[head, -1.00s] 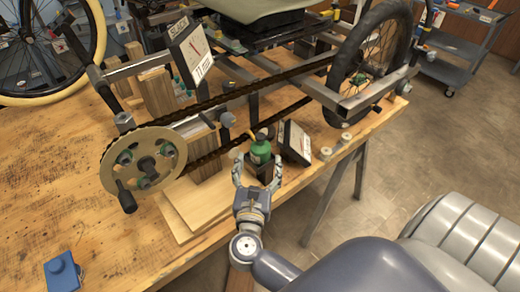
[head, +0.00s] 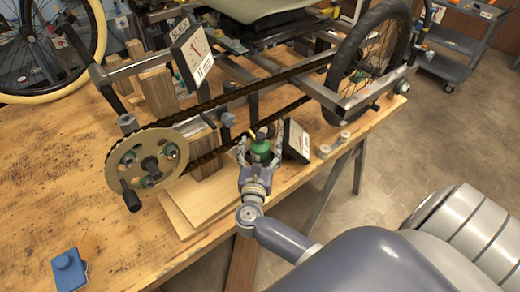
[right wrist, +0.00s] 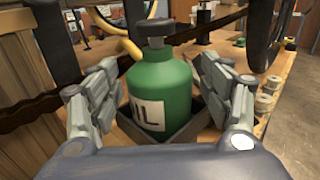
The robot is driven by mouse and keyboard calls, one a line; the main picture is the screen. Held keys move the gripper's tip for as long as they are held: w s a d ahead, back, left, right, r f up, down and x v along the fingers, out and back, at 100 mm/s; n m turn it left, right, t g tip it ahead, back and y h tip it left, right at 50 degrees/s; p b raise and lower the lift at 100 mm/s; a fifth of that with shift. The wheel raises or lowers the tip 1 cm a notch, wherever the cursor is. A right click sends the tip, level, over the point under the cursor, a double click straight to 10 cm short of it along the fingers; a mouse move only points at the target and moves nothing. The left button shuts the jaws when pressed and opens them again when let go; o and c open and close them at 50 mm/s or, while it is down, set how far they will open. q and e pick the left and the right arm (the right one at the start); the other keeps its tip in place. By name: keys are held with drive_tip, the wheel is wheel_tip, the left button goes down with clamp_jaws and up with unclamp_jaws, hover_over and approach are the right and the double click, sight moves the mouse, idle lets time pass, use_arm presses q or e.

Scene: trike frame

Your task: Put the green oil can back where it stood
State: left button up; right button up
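The green oil can (head: 261,147) stands upright near the front edge of the wooden workbench. In the right wrist view the can (right wrist: 160,88) has a dark cap, a yellow spout towards the upper left and a white label ending in "IL". It stands in a dark, low-walled holder (right wrist: 186,138). My right gripper (head: 259,150) is around the can, with one finger on each side. In the right wrist view the fingers (right wrist: 160,95) are spread, and narrow gaps seem to show beside the can. My left gripper is out of view.
The trike frame's chain (head: 225,100) and chainring (head: 147,160) are behind and left of the can. A black-and-white box (head: 297,141) stands close to its right. Small spools (head: 325,151) lie farther right. A blue object (head: 68,270) sits on clear bench at front left.

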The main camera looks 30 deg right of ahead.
drive_tip(key=c, duration=1.3)
drive_tip(key=shift+r, duration=0.15)
